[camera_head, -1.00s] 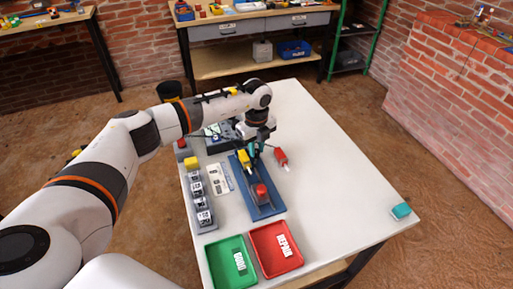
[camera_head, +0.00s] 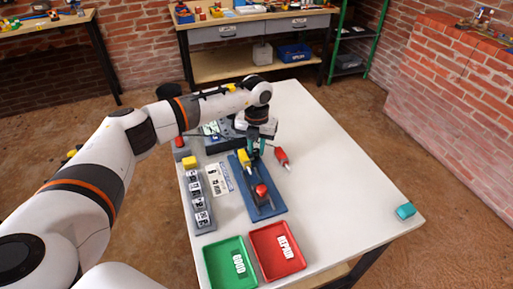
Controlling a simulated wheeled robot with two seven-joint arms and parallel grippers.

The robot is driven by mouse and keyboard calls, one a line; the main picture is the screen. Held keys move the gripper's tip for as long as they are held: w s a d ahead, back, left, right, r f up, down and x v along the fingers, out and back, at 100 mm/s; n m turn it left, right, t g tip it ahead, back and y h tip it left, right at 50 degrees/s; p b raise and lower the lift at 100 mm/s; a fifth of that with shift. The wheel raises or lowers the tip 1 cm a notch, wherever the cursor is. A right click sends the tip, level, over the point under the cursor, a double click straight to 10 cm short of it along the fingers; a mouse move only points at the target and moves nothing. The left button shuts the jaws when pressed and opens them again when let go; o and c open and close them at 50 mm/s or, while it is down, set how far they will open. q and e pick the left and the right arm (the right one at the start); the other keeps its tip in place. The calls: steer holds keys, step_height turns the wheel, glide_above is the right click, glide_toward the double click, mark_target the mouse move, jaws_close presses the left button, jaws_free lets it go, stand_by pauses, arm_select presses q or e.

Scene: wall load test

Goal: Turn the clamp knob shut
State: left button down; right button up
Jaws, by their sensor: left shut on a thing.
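A long blue clamp fixture (camera_head: 266,209) lies on the white table (camera_head: 335,175). A red-topped dark part (camera_head: 261,191) stands on its near half, and a yellow piece (camera_head: 244,158) sits near its far end. My left gripper (camera_head: 255,154) points down at the fixture's far end, just right of the yellow piece. Its teal fingers are shut on what appears to be the clamp knob, which the fingers and wrist mostly hide. My right gripper is not in view.
A red-and-white tool (camera_head: 283,158) lies close right of the gripper. A grey rack of labelled blocks (camera_head: 200,207) stands left of the fixture. A green GOOD tray (camera_head: 213,268) and red REPAIR tray (camera_head: 258,240) are in front. The table's right side is mostly clear.

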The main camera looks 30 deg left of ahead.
mark_target(257, 150)
arm_select(q)
steer(key=shift+r+m, duration=0.1)
steer(key=shift+m, duration=0.7)
steer(key=shift+w, duration=0.1)
steer(key=c, duration=1.5)
jaws_free()
step_height(257, 150, up, 12)
steer(key=b, duration=0.1)
steer(key=shift+b, duration=0.4)
